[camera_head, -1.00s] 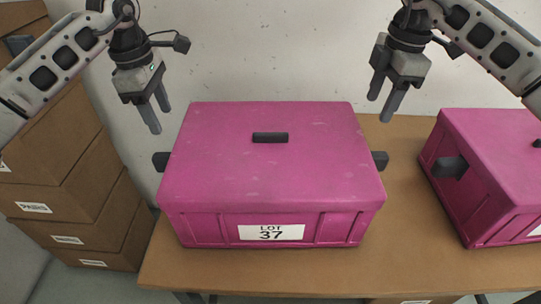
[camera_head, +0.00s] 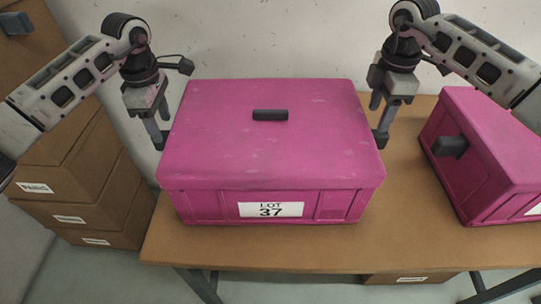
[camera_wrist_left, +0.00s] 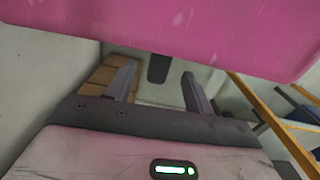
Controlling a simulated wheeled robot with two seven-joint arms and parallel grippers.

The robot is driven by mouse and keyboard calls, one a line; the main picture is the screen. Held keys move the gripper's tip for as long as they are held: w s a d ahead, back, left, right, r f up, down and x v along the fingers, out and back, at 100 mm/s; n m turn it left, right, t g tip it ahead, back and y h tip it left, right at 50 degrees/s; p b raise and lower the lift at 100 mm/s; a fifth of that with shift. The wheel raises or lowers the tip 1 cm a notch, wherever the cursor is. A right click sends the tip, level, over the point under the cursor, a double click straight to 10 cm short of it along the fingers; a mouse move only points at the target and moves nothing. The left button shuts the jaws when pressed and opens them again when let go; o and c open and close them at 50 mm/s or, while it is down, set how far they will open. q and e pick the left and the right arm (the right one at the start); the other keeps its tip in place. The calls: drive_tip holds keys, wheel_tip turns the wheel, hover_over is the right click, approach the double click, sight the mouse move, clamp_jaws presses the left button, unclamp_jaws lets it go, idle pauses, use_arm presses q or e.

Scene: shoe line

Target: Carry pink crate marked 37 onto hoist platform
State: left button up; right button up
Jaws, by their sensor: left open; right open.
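The pink crate marked 37 (camera_head: 270,140) sits flat on the brown table, its "LOT 37" label facing me and a dark grip on its lid. My left gripper (camera_head: 159,137) is open at the crate's left side handle. In the left wrist view the open fingers (camera_wrist_left: 157,84) stand either side of the dark handle (camera_wrist_left: 158,68), with the pink crate wall (camera_wrist_left: 210,30) above. I cannot tell if they touch it. My right gripper (camera_head: 379,121) is open at the right side handle (camera_head: 381,139), which it partly hides. The hoist platform is not identifiable in view.
A second pink crate (camera_head: 490,150) with a dark side handle stands to the right on the table (camera_head: 405,205), a narrow gap away. Brown cartons (camera_head: 85,190) are stacked left of the table. A pale wall (camera_head: 270,40) stands behind.

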use_arm(q)
wheel_tip(320, 180, down, 7)
drive_tip(key=shift+f, duration=0.1)
use_arm(e)
wheel_tip(320, 180, down, 7)
drive_tip(key=shift+f, duration=0.1)
use_arm(q)
clamp_jaws()
use_arm(e)
clamp_jaws()
